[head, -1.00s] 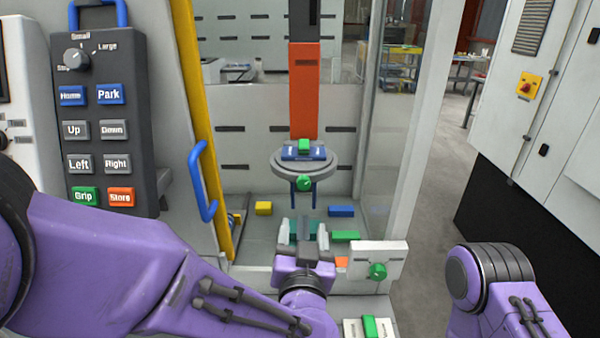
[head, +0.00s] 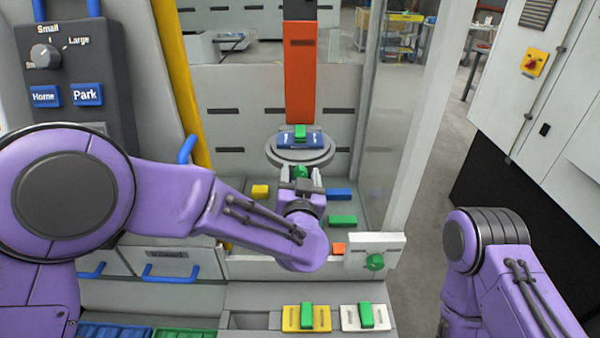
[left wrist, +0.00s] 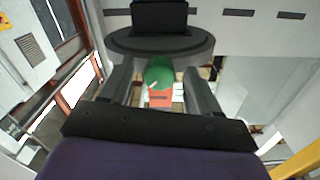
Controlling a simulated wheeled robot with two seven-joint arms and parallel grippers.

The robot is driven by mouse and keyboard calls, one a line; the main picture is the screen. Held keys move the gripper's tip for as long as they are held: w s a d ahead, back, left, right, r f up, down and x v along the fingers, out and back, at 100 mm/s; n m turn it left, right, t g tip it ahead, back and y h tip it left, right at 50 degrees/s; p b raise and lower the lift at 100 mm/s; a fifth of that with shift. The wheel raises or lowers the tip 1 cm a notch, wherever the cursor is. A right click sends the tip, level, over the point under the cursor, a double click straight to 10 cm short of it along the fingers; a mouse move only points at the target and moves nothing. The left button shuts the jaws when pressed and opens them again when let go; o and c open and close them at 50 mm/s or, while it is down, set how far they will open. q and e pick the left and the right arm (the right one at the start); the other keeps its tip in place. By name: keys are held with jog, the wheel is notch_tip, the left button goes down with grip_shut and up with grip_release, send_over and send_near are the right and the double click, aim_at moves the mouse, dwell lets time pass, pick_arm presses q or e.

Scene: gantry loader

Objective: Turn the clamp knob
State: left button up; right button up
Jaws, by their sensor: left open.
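The green clamp knob (head: 300,171) sits under the round grey plate (head: 325,156) at the foot of the orange gantry column (head: 301,75). In the left wrist view the knob (left wrist: 159,72) shows between my two fingers, with a white mark on its face. My left gripper (head: 301,178) is open, its fingers on either side of the knob. A gap shows beside the knob in the left wrist view; I cannot tell whether either finger touches it. The plate (left wrist: 160,42) is just above the fingers there. My right arm is at the right, its gripper out of view.
Yellow (head: 260,191), blue (head: 339,193) and green (head: 343,221) blocks lie on the cell floor. A white plate with another green knob (head: 374,262) stands at the front right. A yellow post (head: 180,95) and a clear side panel (head: 392,120) flank the opening.

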pick_arm(q)
jog(key=shift+s, duration=0.15)
jog(key=c, duration=1)
jog(key=shift+c, duration=0.2)
jog(key=shift+a+f+n+b, duration=0.1)
jog(key=shift+f+n+b, duration=0.05)
jog(key=shift+n+b, duration=7.35)
jog(key=n+p, duration=0.2)
jog(key=n, duration=0.1)
jog(key=shift+p, duration=0.35)
